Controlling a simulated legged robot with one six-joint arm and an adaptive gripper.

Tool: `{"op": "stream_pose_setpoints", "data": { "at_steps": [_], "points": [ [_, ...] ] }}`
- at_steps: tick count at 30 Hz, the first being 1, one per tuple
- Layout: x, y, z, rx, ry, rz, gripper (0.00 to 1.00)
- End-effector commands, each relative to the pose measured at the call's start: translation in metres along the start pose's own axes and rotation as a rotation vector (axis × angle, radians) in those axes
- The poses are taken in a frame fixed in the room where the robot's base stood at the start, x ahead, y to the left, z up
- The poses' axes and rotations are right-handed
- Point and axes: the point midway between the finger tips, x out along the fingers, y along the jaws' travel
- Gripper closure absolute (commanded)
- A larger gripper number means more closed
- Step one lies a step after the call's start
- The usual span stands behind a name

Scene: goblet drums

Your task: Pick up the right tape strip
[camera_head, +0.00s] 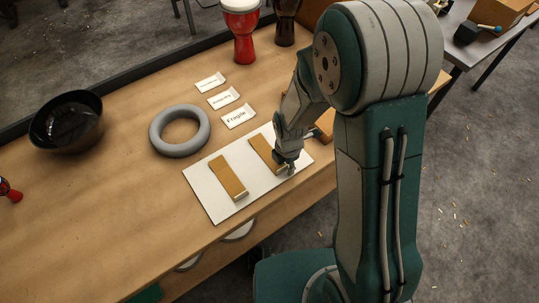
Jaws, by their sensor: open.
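Two brown tape strips lie side by side on a white board on the wooden table. The right tape strip (263,148) lies under and beside my gripper, with its near end partly hidden by it. The left tape strip (228,178) lies apart from it, clear of my arm. The white board (205,196) lies flat near the table's front edge. My gripper (287,168) is open, pointing down at the near end of the right strip. I cannot tell whether it touches the strip.
A grey ring (157,141) and a black bowl (50,125) are on the table to the left. Several white label cards (238,116) lie behind the board. A red goblet drum (243,45) and a dark drum (285,28) stand at the back.

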Motion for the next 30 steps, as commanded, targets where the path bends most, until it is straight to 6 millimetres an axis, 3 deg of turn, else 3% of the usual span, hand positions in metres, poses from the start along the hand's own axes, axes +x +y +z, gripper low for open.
{"op": "stream_pose_setpoints", "data": {
  "at_steps": [4, 6, 10, 30],
  "points": [
    [-0.0001, -0.0005, -0.0001, 0.000, 0.001, -0.001, 0.54],
    [-0.0002, -0.0007, -0.0001, 0.000, 0.001, -0.001, 0.76],
    [0.0000, -0.0011, -0.0001, 0.000, 0.001, -0.003, 1.00],
    [-0.0008, 0.0002, -0.0002, 0.000, 0.000, 0.000, 1.00]
  ]
}}
